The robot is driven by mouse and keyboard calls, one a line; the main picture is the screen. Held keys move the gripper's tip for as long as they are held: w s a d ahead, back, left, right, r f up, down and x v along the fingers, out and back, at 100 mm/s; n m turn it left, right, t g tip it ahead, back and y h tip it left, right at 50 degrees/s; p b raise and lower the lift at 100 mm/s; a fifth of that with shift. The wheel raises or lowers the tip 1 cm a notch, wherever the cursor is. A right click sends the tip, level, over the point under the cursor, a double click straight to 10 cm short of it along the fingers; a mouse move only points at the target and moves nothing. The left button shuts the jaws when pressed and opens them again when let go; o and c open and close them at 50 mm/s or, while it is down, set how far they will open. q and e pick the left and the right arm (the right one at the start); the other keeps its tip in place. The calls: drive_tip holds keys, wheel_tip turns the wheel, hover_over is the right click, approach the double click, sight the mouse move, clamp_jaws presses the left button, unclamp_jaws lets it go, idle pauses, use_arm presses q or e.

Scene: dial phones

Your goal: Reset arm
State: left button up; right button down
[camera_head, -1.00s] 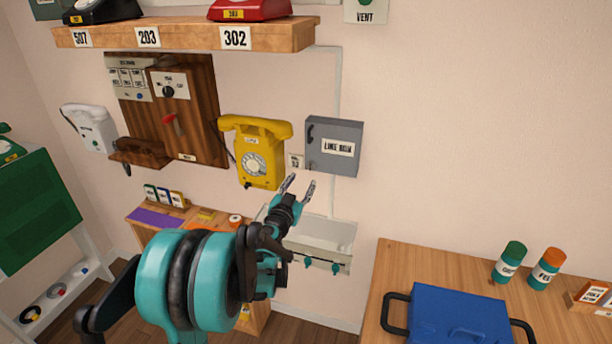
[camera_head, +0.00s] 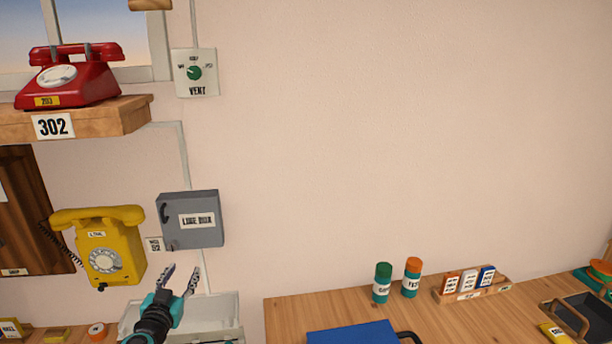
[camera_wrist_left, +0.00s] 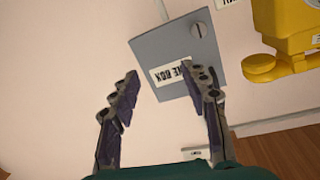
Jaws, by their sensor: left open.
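My left gripper (camera_head: 180,281) is open and empty. In the head view it shows at the lower left, below the grey line box (camera_head: 190,219) on the wall and right of the yellow wall phone (camera_head: 101,246). In the left wrist view the two fingers of the left gripper (camera_wrist_left: 160,92) stand apart, with the grey box (camera_wrist_left: 168,45) beyond them and the yellow phone (camera_wrist_left: 285,38) at the upper right. The right gripper does not show in either view.
A red phone (camera_head: 68,77) sits on the wooden shelf (camera_head: 120,117) above. At right, a wooden table (camera_head: 290,312) holds a blue case (camera_head: 352,333), a green-capped bottle (camera_head: 381,283) and an orange-capped bottle (camera_head: 412,278). The middle wall is bare.

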use_arm(q)
drive_tip(key=s+d+f+m+g+h, duration=0.1)
drive_tip(key=s+d+f+g+h, duration=0.15)
drive_tip(key=s+d, duration=0.5)
drive_tip(key=s+d+f+m+g+h, duration=0.1)
drive_tip(key=s+d+g+h, duration=0.2)
drive_tip(key=d, duration=0.8)
drive_tip(key=s+f+n+g+y, duration=0.1)
drive_tip(key=s+f+g+y, duration=0.1)
drive_tip(key=s, duration=0.6)
drive_tip(key=s+f+n+g+y, duration=0.1)
drive_tip(key=s+f, duration=0.3)
drive_tip(key=s, duration=0.4)
drive_tip(key=shift+s+f+n+g+y, duration=0.2)
drive_tip(key=shift+f+n+g+y, duration=0.25)
drive_tip(key=shift+g, duration=0.3)
drive_tip(key=shift+d, duration=0.1)
